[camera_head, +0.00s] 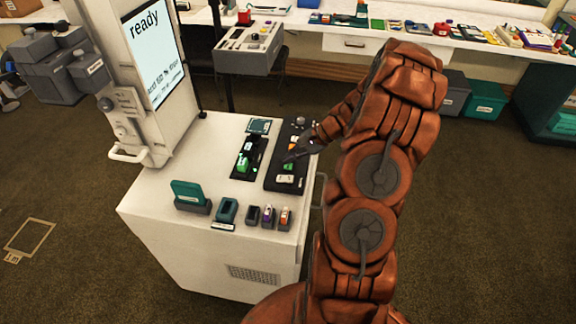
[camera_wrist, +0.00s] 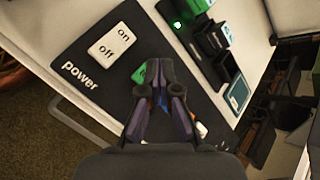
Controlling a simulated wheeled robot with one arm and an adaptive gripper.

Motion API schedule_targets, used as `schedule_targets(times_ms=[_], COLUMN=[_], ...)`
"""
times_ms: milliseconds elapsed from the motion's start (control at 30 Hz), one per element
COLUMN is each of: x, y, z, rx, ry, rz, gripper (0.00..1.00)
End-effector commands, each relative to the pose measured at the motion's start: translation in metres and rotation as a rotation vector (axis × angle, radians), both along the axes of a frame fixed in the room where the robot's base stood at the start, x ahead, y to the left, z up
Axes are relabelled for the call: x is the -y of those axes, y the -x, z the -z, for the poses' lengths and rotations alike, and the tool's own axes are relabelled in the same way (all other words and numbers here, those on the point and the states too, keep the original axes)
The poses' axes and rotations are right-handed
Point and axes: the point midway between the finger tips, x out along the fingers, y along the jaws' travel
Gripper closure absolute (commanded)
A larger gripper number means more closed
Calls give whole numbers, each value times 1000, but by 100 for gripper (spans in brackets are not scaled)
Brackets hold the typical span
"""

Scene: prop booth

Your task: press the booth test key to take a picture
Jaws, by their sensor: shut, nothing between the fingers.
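The booth is a white cabinet (camera_head: 180,200) with an upright screen (camera_head: 152,45) that reads "ready" above a smaller line. A black key panel (camera_head: 273,182) lies along its right edge. On it are a green key (camera_head: 288,167) and a white on/off switch (camera_head: 285,179), marked "power" in the wrist view (camera_wrist: 115,43). My gripper (camera_head: 287,158) is shut and empty, its tips over the panel by the green key. In the wrist view, my fingertips (camera_wrist: 159,64) partly cover the green key (camera_wrist: 139,74). I cannot read its label or tell whether they touch it.
Left of the panel is a black strip (camera_head: 237,172) with a lit green item. Small holders, including a teal one (camera_head: 227,210), stand along the cabinet's front edge. A grey control box (camera_head: 247,50) stands behind. A cluttered white bench (camera_head: 380,38) runs along the back.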

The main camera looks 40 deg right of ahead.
Motion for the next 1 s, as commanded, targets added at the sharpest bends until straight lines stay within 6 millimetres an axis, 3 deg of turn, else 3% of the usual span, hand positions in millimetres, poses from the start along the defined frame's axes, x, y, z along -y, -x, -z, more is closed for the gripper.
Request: schedule_targets(times_ms=[1000], x=[0], y=[0], z=[9], rx=[0], ry=[0], rz=[0], gripper=[100])
